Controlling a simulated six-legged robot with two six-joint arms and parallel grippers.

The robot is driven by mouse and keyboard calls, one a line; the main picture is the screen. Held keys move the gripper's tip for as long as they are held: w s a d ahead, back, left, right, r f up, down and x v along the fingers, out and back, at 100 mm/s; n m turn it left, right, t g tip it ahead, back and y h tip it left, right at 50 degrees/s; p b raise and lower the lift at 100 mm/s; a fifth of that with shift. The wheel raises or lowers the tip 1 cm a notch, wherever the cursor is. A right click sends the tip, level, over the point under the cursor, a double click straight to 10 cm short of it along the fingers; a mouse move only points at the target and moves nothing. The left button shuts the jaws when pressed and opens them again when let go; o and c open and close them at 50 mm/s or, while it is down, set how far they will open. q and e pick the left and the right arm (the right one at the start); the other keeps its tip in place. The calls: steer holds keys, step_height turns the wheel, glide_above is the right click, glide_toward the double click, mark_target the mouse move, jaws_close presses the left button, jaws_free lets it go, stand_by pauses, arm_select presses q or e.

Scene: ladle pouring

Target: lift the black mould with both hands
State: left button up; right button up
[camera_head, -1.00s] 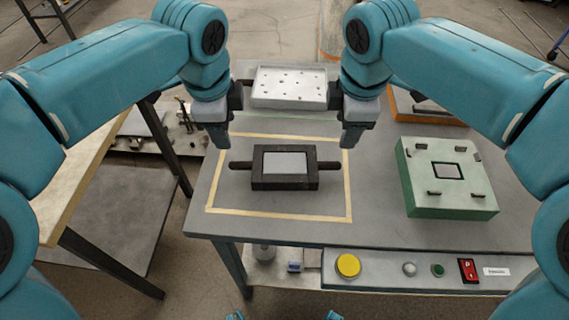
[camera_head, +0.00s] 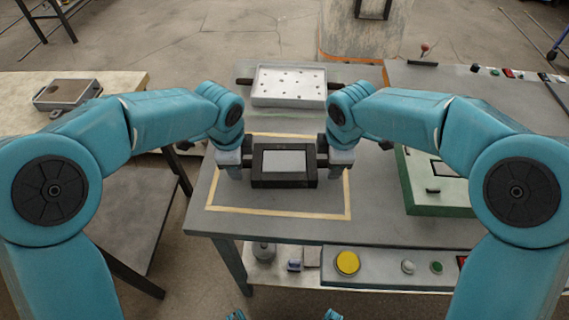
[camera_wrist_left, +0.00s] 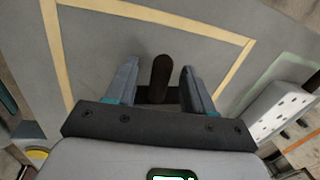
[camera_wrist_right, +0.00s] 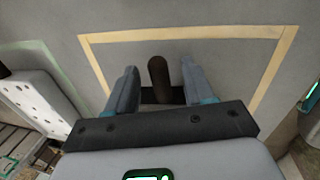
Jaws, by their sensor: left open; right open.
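The black mould (camera_head: 284,181) lies on the grey table inside a yellow taped outline, with a light grey panel on its top. Its left handle (camera_wrist_left: 161,75) shows between the open fingers of my left gripper (camera_wrist_left: 158,82) in the left wrist view. Its right handle (camera_wrist_right: 159,77) shows between the open fingers of my right gripper (camera_wrist_right: 158,85) in the right wrist view. In the head view my left gripper (camera_head: 232,171) is at the mould's left side and my right gripper (camera_head: 338,170) at its right side. Both handles are mostly hidden there.
A white perforated tray (camera_head: 290,86) stands behind the mould. A green box (camera_head: 436,190) is at the right, partly behind my right arm. A yellow button (camera_head: 347,263) sits on the front panel. The table in front of the mould is clear.

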arm_select(q)
steer(key=shift+w+f, duration=0.1)
arm_select(e)
steer(key=shift+f, duration=0.1)
arm_select(q)
jaws_close()
arm_select(e)
jaws_close()
steer(key=shift+w, duration=0.1)
stand_by(1.0)
